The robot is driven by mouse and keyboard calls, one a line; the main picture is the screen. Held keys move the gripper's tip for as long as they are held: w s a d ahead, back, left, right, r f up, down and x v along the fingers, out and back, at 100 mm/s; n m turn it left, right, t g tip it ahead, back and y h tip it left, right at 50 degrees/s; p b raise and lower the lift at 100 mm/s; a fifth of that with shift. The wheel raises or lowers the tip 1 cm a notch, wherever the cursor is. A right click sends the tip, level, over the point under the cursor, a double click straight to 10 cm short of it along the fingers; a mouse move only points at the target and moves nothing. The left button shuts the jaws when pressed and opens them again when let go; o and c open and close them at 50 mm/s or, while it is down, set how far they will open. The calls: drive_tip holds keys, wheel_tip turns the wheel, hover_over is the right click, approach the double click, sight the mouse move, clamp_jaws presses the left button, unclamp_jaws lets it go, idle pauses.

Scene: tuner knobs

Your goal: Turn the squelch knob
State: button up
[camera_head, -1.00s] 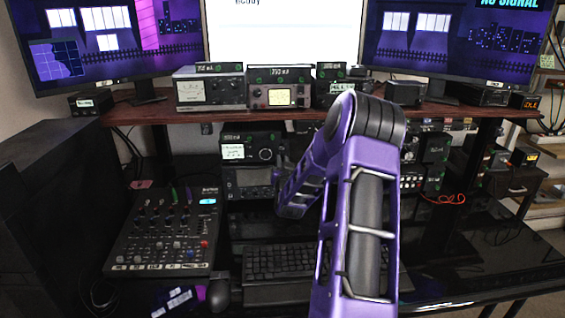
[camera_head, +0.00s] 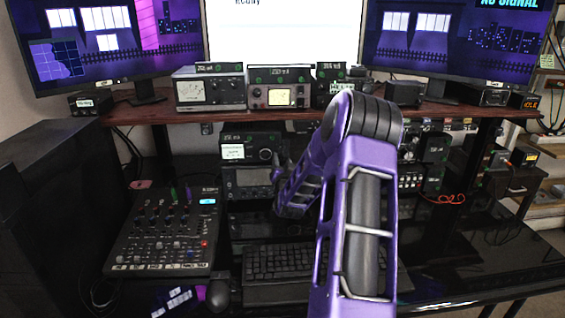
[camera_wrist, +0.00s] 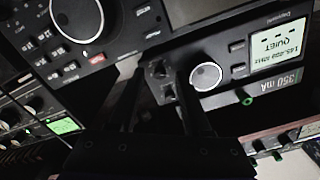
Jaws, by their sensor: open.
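The radio with the lit display reading QUIET (camera_wrist: 280,42) fills the upper right of the wrist view, turned nearly upside down. I cannot read which is squelch. My gripper (camera_wrist: 157,76) is open, its two dark fingers on either side of the small knobs; contact cannot be told. In the head view my gripper (camera_head: 279,172) is small and dark beside the radio's knob end.
A larger radio with a big dial (camera_wrist: 77,18) is close to my fingers. Another unit with a green display (camera_wrist: 64,126) is at the left. A mixer (camera_head: 165,235) and keyboard (camera_head: 285,262) lie below. The wooden shelf (camera_head: 200,114) overhangs the radio.

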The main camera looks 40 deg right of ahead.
drive_tip(key=v, duration=1.7)
drive_tip(key=shift+s, duration=0.25)
drive_tip(key=shift+w, duration=0.1)
idle(0.9)
